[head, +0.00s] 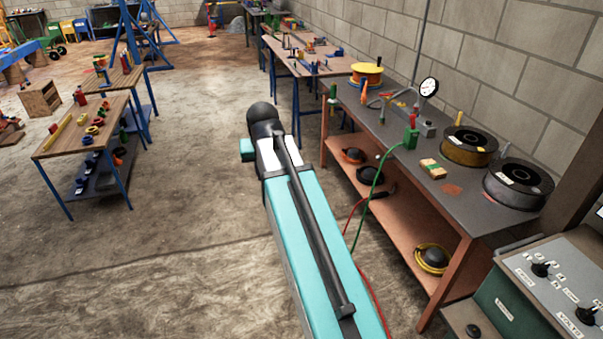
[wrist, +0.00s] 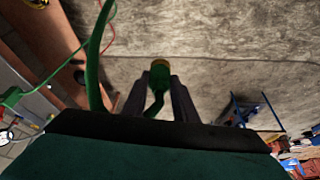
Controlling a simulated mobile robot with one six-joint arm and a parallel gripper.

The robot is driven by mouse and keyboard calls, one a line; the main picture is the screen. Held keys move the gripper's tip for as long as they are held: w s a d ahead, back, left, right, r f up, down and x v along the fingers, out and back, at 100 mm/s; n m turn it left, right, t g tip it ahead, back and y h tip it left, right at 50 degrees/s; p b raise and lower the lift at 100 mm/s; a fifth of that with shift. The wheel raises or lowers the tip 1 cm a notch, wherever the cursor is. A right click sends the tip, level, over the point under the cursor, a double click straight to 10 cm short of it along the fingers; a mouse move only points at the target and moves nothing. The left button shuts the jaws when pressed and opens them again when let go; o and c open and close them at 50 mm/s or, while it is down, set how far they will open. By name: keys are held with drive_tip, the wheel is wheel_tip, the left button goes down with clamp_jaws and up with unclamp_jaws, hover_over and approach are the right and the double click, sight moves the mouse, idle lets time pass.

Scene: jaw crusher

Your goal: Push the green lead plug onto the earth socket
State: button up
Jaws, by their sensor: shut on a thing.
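The green lead plug (wrist: 160,74) sits between the two dark fingers of my gripper (wrist: 159,88) in the wrist view. The gripper is shut on it, and the plug's end shows beyond the fingertips. A green cable (wrist: 97,45) loops up at the left of the fingers. In the head view my gripper and the held plug are hidden behind my teal arm. A green lead (head: 370,193) runs from a green fitting (head: 410,138) on the grey bench down past my arm. I cannot pick out the earth socket with certainty in either view.
The grey bench (head: 455,188) along the right wall carries wire spools (head: 514,184) and a dial gauge (head: 429,87). A control panel with knobs (head: 541,269) stands at the lower right. A red lead (head: 349,220) hangs near my arm. The concrete floor (head: 190,180) left of my arm is clear.

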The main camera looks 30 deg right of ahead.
drive_tip(key=a+r+n+y, duration=0.1)
drive_tip(key=a+n, duration=0.1)
drive_tip(key=a, duration=0.6)
drive_tip(key=w+a+r+n, duration=0.1)
drive_tip(key=a+n, duration=0.1)
drive_tip(key=a, duration=0.5)
drive_tip(key=shift+w+a+r+n+y, duration=0.2)
drive_tip(key=shift+a+r+n+y, duration=0.1)
drive_tip(key=shift+a+r+y, duration=0.1)
drive_tip(key=shift+d, duration=0.1)
